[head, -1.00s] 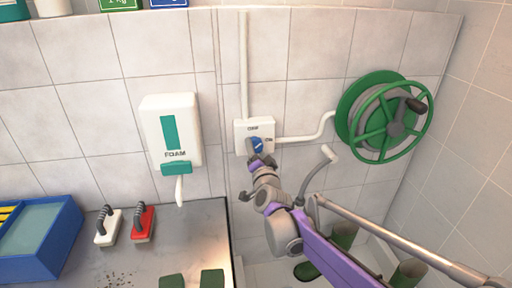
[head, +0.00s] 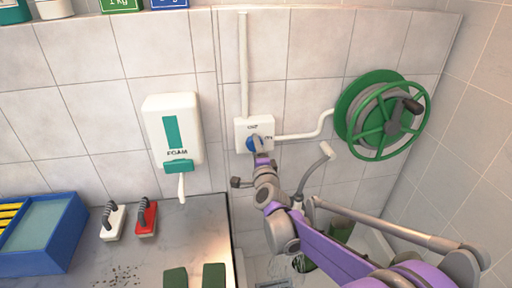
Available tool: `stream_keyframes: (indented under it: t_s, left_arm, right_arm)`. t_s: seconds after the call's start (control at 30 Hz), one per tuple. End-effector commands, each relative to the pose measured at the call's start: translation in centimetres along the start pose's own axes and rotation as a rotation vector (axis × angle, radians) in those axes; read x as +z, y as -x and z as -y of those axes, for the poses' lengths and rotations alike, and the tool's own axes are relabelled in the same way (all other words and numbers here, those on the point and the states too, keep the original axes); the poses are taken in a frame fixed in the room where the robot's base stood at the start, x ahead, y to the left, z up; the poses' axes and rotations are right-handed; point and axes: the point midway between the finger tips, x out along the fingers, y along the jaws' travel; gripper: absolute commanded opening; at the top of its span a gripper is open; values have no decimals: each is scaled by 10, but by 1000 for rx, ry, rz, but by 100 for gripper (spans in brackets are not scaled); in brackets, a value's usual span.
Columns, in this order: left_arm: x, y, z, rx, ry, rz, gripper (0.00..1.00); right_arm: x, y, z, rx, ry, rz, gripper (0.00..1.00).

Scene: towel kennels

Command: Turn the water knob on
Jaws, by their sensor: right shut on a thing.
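The water knob (head: 250,144) is blue and sits on a white wall box (head: 240,126) with small dark lettering. Pipes run from the box up the wall and right to the hose reel. My right gripper (head: 258,146) reaches up from the lower right and is shut on the knob, its fingers covering part of it. The knob's exact angle is hard to read behind the fingers. Pale streaks that look like water (head: 300,264) show low in the basin, partly behind my arm. My left gripper is not in view.
A green hose reel (head: 386,114) hangs to the right. A foam dispenser (head: 172,128) is on the wall to the left. Wall around the box is clear.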

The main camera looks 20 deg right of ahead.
Motion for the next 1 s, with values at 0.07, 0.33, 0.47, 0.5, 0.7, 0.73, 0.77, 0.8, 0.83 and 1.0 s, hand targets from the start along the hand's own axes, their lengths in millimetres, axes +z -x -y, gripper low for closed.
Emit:
stream_keyframes:
  t_s: [0.07, 0.33, 0.47, 0.5, 0.7, 0.73, 0.77, 0.8, 0.83, 1.0]
  left_arm:
    - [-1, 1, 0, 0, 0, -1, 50]
    - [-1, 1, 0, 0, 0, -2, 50]
    - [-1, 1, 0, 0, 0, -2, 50]
    - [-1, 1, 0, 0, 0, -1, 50]
    - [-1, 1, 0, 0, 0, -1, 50]
    - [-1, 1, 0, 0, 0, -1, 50]
    - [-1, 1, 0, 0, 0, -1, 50]
    - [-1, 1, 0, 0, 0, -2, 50]
    - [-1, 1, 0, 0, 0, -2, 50]
    - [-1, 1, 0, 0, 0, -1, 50]
  right_arm:
    - [0, 0, 0, 0, -13, 0, 10]
    - [0, 0, 0, 0, -26, 0, 10]
    - [0, 0, 0, 0, -26, 0, 10]
    - [0, 0, 0, 0, -26, 0, 10]
    - [0, 0, 0, 0, -25, 0, 94]
    - [0, 0, 0, 0, -25, 0, 96]
    - [0, 0, 0, 0, -25, 0, 96]
    - [0, 0, 0, 0, -24, 0, 96]
    - [0, 0, 0, 0, -24, 0, 96]
    - [0, 1, 0, 0, -24, 0, 96]
